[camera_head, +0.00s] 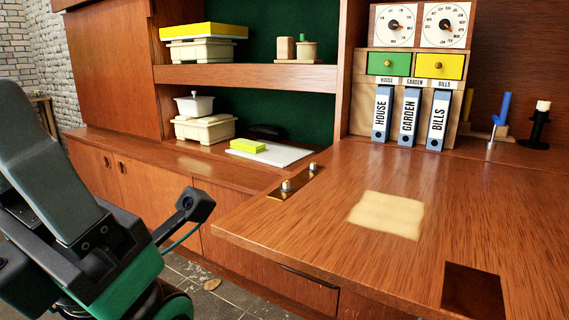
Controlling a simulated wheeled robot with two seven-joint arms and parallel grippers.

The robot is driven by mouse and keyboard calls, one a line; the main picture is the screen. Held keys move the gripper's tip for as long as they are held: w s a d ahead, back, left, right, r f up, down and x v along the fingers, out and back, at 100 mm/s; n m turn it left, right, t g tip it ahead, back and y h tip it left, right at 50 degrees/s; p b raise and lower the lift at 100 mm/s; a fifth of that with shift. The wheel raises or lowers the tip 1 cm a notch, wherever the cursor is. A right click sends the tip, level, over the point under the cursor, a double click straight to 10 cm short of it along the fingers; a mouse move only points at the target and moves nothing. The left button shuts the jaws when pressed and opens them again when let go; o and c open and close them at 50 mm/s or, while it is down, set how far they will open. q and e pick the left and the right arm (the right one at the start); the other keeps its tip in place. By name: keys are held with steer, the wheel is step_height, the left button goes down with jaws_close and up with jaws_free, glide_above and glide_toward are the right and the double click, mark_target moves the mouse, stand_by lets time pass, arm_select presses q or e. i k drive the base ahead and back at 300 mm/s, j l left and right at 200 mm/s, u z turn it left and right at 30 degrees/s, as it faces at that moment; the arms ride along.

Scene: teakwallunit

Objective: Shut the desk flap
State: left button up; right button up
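The desk flap (330,225) is a wide reddish-brown wooden panel at the right. It is folded down open and lies level, with its free edge toward me. Brass hinge hardware (292,183) shows at its left side. A pale rectangular patch (386,215) and a dark square recess (473,290) are on its face. My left arm comes in at the lower left, beside the flap and apart from it. No fingertips of my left gripper can be made out. My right arm and gripper are out of the frame.
Behind the flap stand blue-and-white binders (409,117), green and yellow drawers (414,66), dials, a blue-topped stand (499,118) and a black candle holder (537,128). A yellow block (247,146) lies on white sheets on the left ledge. The flap's top looks clear of objects.

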mark_target(424, 236)
steer(key=k, duration=1)
